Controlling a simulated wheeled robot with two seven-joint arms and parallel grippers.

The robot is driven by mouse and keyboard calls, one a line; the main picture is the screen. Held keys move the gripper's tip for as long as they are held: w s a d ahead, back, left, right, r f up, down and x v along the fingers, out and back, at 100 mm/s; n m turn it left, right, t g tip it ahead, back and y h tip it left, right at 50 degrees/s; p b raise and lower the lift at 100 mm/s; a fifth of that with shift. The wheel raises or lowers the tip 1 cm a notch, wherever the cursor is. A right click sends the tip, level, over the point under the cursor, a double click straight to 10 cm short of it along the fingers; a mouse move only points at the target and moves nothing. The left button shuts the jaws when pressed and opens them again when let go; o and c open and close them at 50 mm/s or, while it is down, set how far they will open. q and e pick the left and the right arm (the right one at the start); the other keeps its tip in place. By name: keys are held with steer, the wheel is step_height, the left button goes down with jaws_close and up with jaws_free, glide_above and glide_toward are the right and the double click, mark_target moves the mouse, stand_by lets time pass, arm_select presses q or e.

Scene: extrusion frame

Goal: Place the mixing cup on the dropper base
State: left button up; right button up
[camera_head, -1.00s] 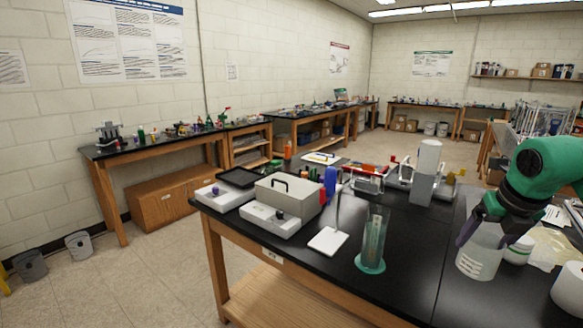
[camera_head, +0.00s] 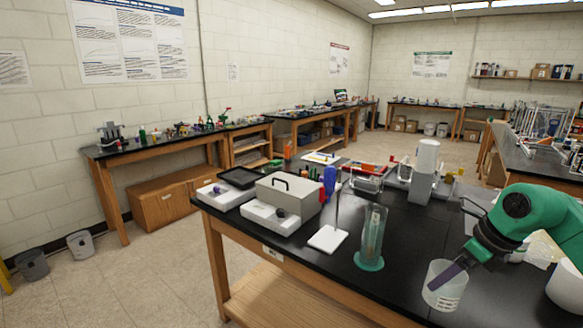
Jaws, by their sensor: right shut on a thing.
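The mixing cup (camera_head: 443,296) is a translucent whitish cup with markings, at the lower right of the head view near the front of the black bench. My right gripper (camera_head: 447,277) is shut on its wall, with one dark finger showing across the cup; the other finger is hard to see. The cup looks roughly upright; I cannot tell whether it touches the bench. I cannot tell for sure which thing is the dropper base: a flat white plate with a thin upright rod (camera_head: 328,238) stands left of the cup, and a white tower (camera_head: 423,175) stands behind it. My left gripper is not in view.
A clear cylinder on a green foot (camera_head: 370,240) stands just left of the cup. A grey box with a handle (camera_head: 287,192) and white instruments are at the bench's left. A white roll-like thing (camera_head: 566,288) is at the right edge.

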mark_target(428, 296)
steer(key=a+f+n, duration=0.1)
steer(key=n, duration=0.1)
steer(key=s+a+f+n+g+y, duration=0.1)
steer(key=f+n, duration=0.1)
steer(key=a+f+n+g, duration=0.1)
steer(key=a+f+n, duration=0.1)
steer(key=shift+s+y, duration=0.15)
steer(key=shift+y, duration=0.15)
steer(key=s+a+f+n+g+h, duration=0.2)
steer(key=s+a+f+n, duration=0.3)
steer(key=n, duration=0.6)
steer(key=s+a+f+n+g+h, duration=0.2)
steer(key=s+a+f+n+g, duration=0.2)
steer(key=f+n, duration=0.5)
steer(key=s+a+n, duration=0.2)
steer(key=s+n, duration=0.1)
steer(key=shift+a, duration=0.25)
